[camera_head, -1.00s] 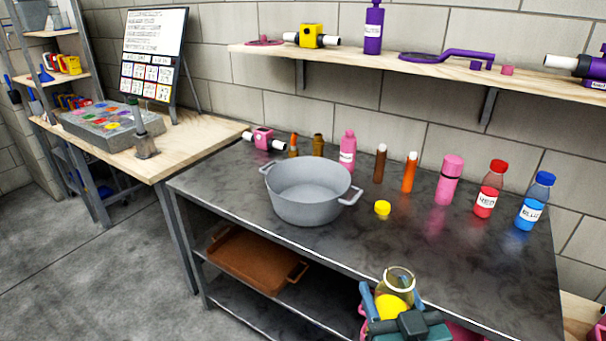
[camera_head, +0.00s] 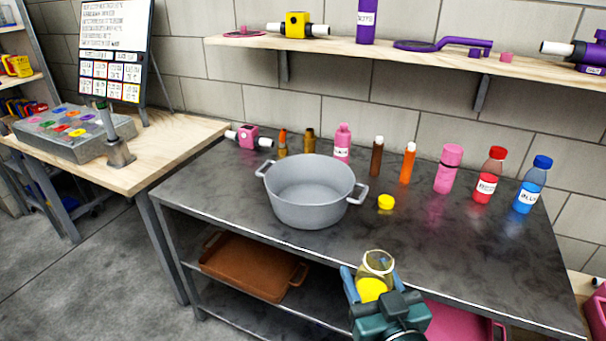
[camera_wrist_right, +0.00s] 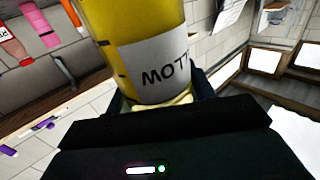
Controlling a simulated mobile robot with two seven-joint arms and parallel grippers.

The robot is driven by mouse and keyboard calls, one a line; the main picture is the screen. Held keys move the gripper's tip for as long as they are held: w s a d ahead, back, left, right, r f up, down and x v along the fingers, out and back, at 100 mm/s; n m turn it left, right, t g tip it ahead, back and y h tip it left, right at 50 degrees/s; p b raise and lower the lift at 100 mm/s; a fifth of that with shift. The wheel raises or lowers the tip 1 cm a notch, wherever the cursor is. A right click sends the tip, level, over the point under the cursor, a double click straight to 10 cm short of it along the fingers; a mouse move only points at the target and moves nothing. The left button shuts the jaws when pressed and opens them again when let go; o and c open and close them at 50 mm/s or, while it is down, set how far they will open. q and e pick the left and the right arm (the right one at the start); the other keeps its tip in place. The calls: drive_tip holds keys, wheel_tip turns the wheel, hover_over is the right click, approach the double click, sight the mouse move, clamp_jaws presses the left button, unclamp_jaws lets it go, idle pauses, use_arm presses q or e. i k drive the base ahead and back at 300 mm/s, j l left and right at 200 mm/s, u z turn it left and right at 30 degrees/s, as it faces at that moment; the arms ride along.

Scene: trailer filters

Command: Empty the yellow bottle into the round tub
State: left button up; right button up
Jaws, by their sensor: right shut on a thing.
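The yellow bottle (camera_head: 375,273) has a clear, open top and yellow contents low inside. My right gripper (camera_head: 368,288) is shut on it and holds it in front of the table's front edge. In the right wrist view the bottle (camera_wrist_right: 130,30) fills the upper middle, with a white label that is partly readable. The round tub (camera_head: 312,205) is grey with two side handles and stands on the dark table, up and left of the bottle and apart from it. Its visible inside looks empty. A yellow cap (camera_head: 386,202) lies on the table right of the tub. My left gripper is not in view.
Behind the tub stand a pink bottle (camera_head: 343,143), brown and orange tubes and a pink flask (camera_head: 448,169). A red bottle (camera_head: 488,176) and a blue bottle (camera_head: 532,185) stand at the right. The front right tabletop (camera_head: 470,250) is clear. A brown tray (camera_head: 243,268) lies below.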

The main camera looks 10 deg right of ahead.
sight(305, 191)
drive_tip(key=i+j, duration=0.2)
drive_tip(key=j, duration=0.15)
drive_tip(key=i+j+z, duration=0.15)
drive_tip(key=i+j, duration=0.25)
drive_tip(key=j, duration=0.25)
drive_tip(key=i+j, duration=0.15)
drive_tip(key=i, duration=0.2)
